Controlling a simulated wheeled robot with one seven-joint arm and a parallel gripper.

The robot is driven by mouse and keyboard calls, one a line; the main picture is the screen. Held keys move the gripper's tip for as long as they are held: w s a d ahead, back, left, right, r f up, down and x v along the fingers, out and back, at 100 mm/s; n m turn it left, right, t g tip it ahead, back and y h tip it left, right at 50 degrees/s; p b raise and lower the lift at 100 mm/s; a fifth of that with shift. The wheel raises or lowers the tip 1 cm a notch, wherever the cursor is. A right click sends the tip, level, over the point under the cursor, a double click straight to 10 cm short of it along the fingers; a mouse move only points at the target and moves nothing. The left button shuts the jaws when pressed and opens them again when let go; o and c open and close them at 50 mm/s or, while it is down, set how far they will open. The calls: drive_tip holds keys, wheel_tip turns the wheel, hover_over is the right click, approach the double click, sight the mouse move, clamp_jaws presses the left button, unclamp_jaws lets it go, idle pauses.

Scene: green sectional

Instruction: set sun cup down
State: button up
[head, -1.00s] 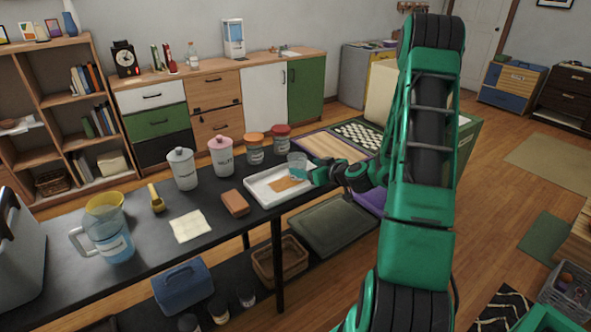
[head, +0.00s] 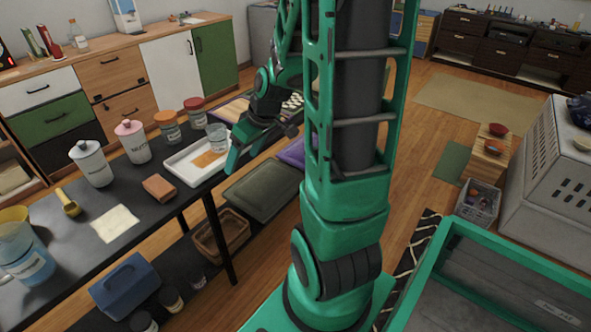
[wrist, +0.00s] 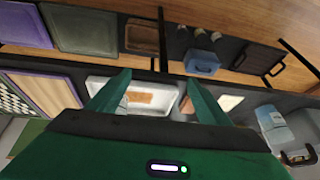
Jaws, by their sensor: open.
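A clear cup (head: 217,138) stands upright at the right end of a white tray (head: 176,168) on the black table. No sun mark is readable on it. My gripper (head: 232,160) is just to the right of the cup in the head view, its near finger in front of the tray's right end. In the wrist view my gripper (wrist: 155,78) has its two green fingers spread wide with nothing held between them. The white tray (wrist: 98,85) lies beyond the fingers there, with a brown patch in it. The left finger partly hides the cup area.
A brown block (head: 159,188), a cream cloth (head: 115,222) and a yellow scoop (head: 68,203) lie left of the tray. Several lidded jars, including an orange-lidded one (head: 168,126), stand behind it. A green-rimmed bin (head: 500,255) is at lower right.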

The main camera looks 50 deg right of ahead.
drive_tip(key=s+a+r+m+g, duration=0.1)
drive_tip(key=s+r+m+g, duration=0.1)
drive_tip(key=s, duration=0.8)
drive_tip(key=s+a+r+m+g+h, duration=0.1)
drive_tip(key=s+r+m, duration=0.4)
drive_tip(key=s, duration=0.6)
drive_tip(key=shift+s+a+r+g, duration=0.2)
drive_tip(key=shift+a+r+g, duration=0.05)
drive_tip(key=shift+r+g, duration=0.5)
drive_tip(key=shift+f, duration=0.1)
drive_tip(key=shift+w+f, duration=0.25)
drive_tip(key=shift+w, duration=0.45)
